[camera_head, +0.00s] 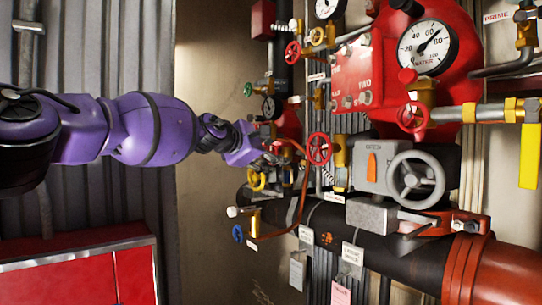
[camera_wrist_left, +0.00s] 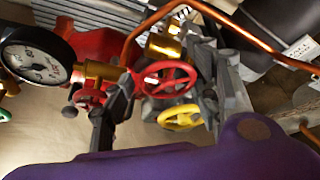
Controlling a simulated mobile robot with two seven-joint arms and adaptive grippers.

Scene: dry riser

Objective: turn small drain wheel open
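Several small handwheels sit on the pipework, and no readable label shows which one is the drain wheel. In the left wrist view a small red wheel (camera_wrist_left: 165,78) lies between the spread fingers of my left gripper (camera_wrist_left: 160,100), with a gap to each finger. A yellow wheel (camera_wrist_left: 181,117) is just below it, close to the right finger. In the head view my left gripper (camera_head: 268,153) is at the pipework, just above the yellow wheel (camera_head: 257,180). The fingers are small there, and contact cannot be told. My right gripper is not in view.
A copper tube (camera_head: 302,195) runs close beside the gripper. Other wheels are red (camera_head: 318,148), blue (camera_head: 238,233) and large grey (camera_head: 416,180). A pressure gauge (camera_wrist_left: 38,62) is left of the fingers. A thick black pipe (camera_head: 325,232) lies below; bare wall is at left.

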